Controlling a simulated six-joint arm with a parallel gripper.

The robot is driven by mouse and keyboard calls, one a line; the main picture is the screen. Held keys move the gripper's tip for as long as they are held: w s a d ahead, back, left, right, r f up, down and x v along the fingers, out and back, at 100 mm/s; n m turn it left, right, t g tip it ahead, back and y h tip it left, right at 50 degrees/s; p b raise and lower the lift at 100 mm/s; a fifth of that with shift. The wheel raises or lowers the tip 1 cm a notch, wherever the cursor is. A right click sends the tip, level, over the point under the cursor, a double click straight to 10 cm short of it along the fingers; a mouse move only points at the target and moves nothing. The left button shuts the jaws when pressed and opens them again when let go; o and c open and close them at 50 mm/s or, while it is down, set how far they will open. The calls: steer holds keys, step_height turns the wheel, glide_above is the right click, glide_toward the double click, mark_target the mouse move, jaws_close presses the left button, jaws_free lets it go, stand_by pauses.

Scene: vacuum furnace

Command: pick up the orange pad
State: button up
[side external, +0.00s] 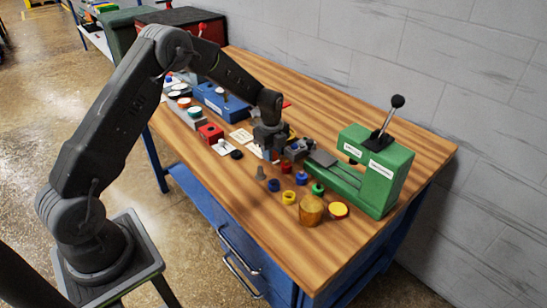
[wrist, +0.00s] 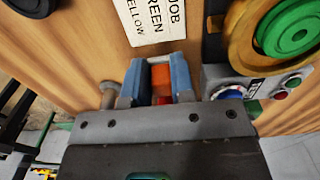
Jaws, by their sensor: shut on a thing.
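The orange pad (wrist: 161,76) shows in the wrist view as a small orange block between the two blue-grey fingers of my gripper (wrist: 161,82). The fingers are shut on its sides, and a redder part shows at its lower end. In the side view my gripper (side external: 268,153) points down low over the middle of the bench, and its fingers largely hide the pad. I cannot tell whether the pad touches the bench or is just above it.
A printed job card (wrist: 152,18) lies ahead of the fingers. A green press (side external: 375,172) with a lever stands at right. Several small coloured parts and an amber cylinder (side external: 311,210) stand near the front. A red box (side external: 210,132) and black disc (side external: 237,154) are left.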

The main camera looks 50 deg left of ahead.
jaws_close()
steer(key=shift+r, duration=0.15)
steer(key=shift+r, duration=0.3)
steer(key=r, duration=0.3)
steer(key=shift+s+a+r, duration=0.2)
steer(key=shift+a+r, duration=0.1)
steer(key=shift+r, duration=0.1)
steer(key=s+a+r, duration=0.6)
steer(key=s+a, duration=0.1)
steer(key=a, duration=0.1)
steer(key=shift+a+r, duration=0.15)
steer(key=shift+a, duration=0.1)
steer(key=shift+o, duration=1)
jaws_free()
steer(key=c, duration=0.3)
